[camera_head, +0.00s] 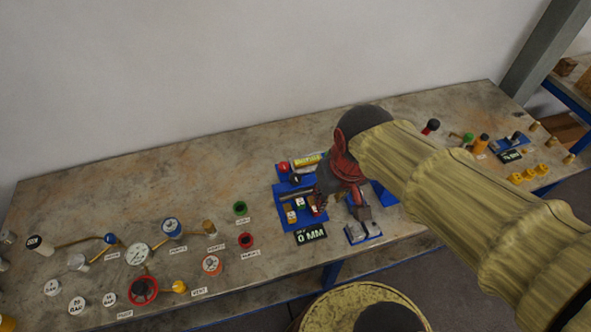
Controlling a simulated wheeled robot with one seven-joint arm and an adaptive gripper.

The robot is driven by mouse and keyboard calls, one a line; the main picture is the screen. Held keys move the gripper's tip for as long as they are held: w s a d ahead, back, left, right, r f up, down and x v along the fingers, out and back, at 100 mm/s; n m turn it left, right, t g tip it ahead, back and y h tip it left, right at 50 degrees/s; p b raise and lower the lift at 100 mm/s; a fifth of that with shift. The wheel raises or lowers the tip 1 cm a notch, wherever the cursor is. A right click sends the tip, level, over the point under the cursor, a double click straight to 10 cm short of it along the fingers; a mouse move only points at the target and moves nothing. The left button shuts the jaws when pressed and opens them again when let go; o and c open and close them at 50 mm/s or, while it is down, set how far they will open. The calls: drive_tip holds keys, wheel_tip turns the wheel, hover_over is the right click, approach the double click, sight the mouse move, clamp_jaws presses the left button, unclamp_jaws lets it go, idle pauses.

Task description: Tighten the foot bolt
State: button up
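My arm reaches in from the right under a yellow sleeve, and its red and dark wrist hangs over the middle of the bench. My gripper (345,200) is low over the blue fixture area, small and partly covered by the wrist.
A black "0 MM" display (311,235) lies at the bench's front edge. Labelled gauges, caps and valves, including a white dial gauge (138,254), crowd the left. Another blue fixture (510,145) and yellow pieces stand right. The back middle of the bench (170,185) is clear.

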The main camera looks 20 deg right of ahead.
drive_tip(key=o, duration=0.6)
drive_tip(key=w+f+g+p, duration=0.1)
drive_tip(key=w, duration=0.1)
drive_tip(key=w+f+g+p, duration=0.1)
drive_tip(key=w+f+p, duration=0.1)
drive_tip(key=w, duration=0.1)
drive_tip(key=w+f+n+g+p, duration=0.1)
drive_tip(key=w+p, duration=0.1)
drive_tip(key=w, duration=0.1)
drive_tip(key=shift+f, duration=0.25)
drive_tip(key=n+p, duration=0.5)
drive_tip(key=n, duration=0.2)
hover_over(295, 177)
drive_tip(key=f, duration=1.4)
drive_tip(key=shift+s+f, duration=0.2)
drive_tip(key=shift+s, duration=0.05)
drive_tip(key=shift+w+r+n, duration=0.1)
drive_tip(key=shift+w+n, duration=0.05)
drive_tip(key=shift+n, duration=0.25)
drive_tip(key=shift+f, duration=3.85)
drive_tip(key=shift+c, duration=0.9)
drive_tip(key=c, duration=1)
